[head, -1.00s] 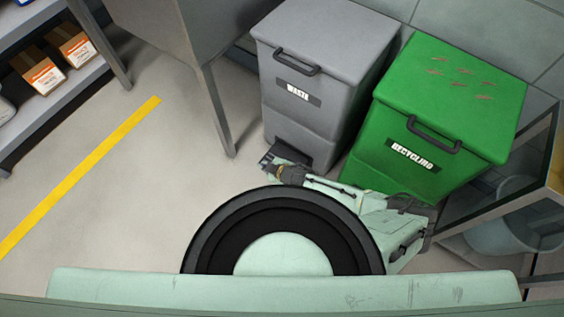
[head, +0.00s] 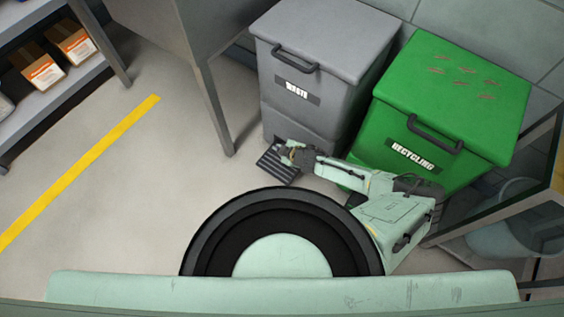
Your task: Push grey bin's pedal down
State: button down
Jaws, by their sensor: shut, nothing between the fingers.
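The grey bin (head: 318,85), labelled "WASTE", stands at the back with its lid down. Its dark ribbed pedal (head: 277,167) juts out at the bottom front, near the floor. My gripper (head: 287,152) is shut and empty, and shows over the right rear part of the pedal, by the bin's lower front. It hides part of the pedal. I cannot tell whether the fingertips touch it.
The green recycling bin (head: 452,100) stands close on the right, and my arm passes in front of its base. A grey table (head: 178,40) has a leg left of the grey bin. A shelf with boxes (head: 42,70) is far left. Floor on the left is clear.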

jog(key=b, duration=0.6)
send_over(279, 161)
jog(key=s, duration=0.1)
jog(key=f, duration=0.7)
jog(key=shift+d+f, duration=0.1)
jog(key=shift+d, duration=0.2)
jog(key=shift+f+b, duration=0.3)
jog(key=shift+f, duration=0.1)
jog(key=shift+f, duration=0.4)
jog(key=shift+f+b, duration=1.2)
jog(key=shift+f, duration=0.1)
dwell(0.9)
jog(key=shift+d, duration=0.1)
jog(key=shift+r+p, duration=1.7)
notch_tip(279, 161, up, 5)
jog(key=p, duration=0.4)
jog(key=shift+p, duration=0.3)
